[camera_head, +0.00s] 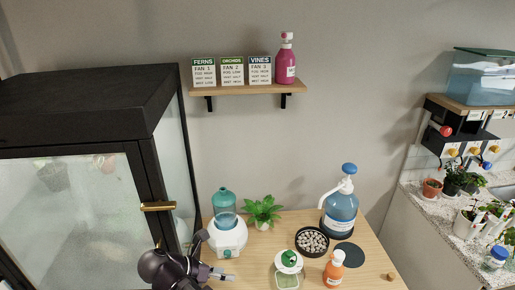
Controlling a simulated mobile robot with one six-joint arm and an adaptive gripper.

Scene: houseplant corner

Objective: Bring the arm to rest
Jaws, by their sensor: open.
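My gripper (222,274) is at the lower middle of the head view, at the left side of the wooden table (378,270). Its fingers point right and are apart, with nothing seen between them. My dark arm (165,268) comes in from the bottom edge, in front of the glass cabinet. The gripper is just in front of and below a white humidifier (228,238) with a teal tank; I cannot tell whether they touch.
On the table stand a small green plant (262,212), a dish of pebbles (312,241), a blue pump jug (340,212), an orange bottle (334,268) and a white-and-green container (288,268). A dark cabinet (90,105) is left. A shelf (248,88) hangs above.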

